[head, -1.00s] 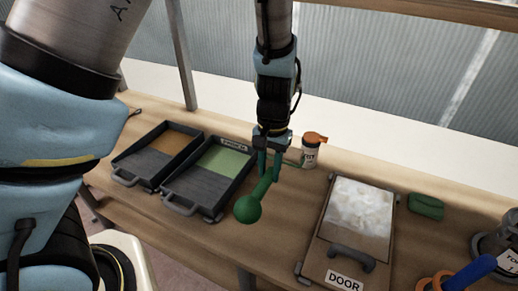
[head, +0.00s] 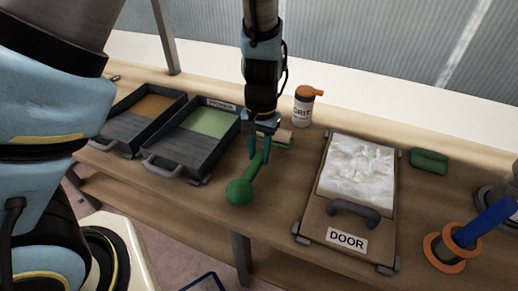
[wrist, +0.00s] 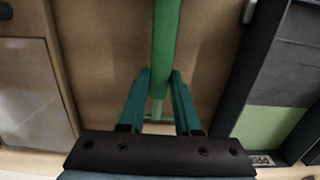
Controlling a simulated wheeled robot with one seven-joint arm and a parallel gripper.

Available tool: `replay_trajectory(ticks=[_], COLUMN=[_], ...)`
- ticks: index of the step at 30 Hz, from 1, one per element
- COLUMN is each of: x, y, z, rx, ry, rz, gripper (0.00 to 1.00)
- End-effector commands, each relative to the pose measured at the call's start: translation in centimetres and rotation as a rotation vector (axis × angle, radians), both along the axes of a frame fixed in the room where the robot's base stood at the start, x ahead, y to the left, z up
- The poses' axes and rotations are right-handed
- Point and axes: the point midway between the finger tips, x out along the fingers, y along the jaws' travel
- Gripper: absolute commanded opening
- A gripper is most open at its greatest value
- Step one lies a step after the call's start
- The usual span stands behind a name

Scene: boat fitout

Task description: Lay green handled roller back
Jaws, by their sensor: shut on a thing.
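My gripper (head: 260,157) is shut on the green handle (head: 255,165) of a roller. In the head view the handle slants down toward the front, ending in a round green knob (head: 238,191). A pale roller head (head: 283,138) shows just behind and to the right of my gripper, partly hidden. In the wrist view the handle (wrist: 165,45) runs up the picture between my two teal fingers (wrist: 158,100). The roller is between the green paint tray (head: 180,162) and the DOOR panel (head: 312,232). I cannot tell whether it touches the bench.
A tray with orange-brown paint (head: 125,137) stands at the left. A GRIT bottle with an orange cap (head: 304,108) stands behind my gripper. A green block (head: 429,161) and a blue-handled tool on an orange ring (head: 446,255) are at the right. The wooden bench (head: 270,225) is bare in front.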

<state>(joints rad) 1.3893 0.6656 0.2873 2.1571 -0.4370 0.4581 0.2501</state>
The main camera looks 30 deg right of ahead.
Motion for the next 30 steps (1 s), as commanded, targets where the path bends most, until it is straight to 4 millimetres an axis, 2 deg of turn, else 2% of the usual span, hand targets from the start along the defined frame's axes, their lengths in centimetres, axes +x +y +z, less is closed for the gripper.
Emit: replay_trajectory(ticks=[3, 11, 12, 18, 21, 30], x=[0.03, 0.02, 0.02, 0.01, 0.01, 0.03], y=[-0.02, -0.03, -0.03, -0.02, -0.02, -0.1], z=[-0.73, -0.7, -0.7, -0.7, -0.7, -0.32], rx=[0.0, -0.001, -0.001, 0.0, 0.0, -0.002], ry=[0.0, -0.001, -0.001, 0.0, 0.0, -0.001], rz=[0.0, 0.0, 0.0, 0.0, 0.0, -0.001], gripper=[0.0, 0.0, 0.36, 0.59, 0.67, 0.67])
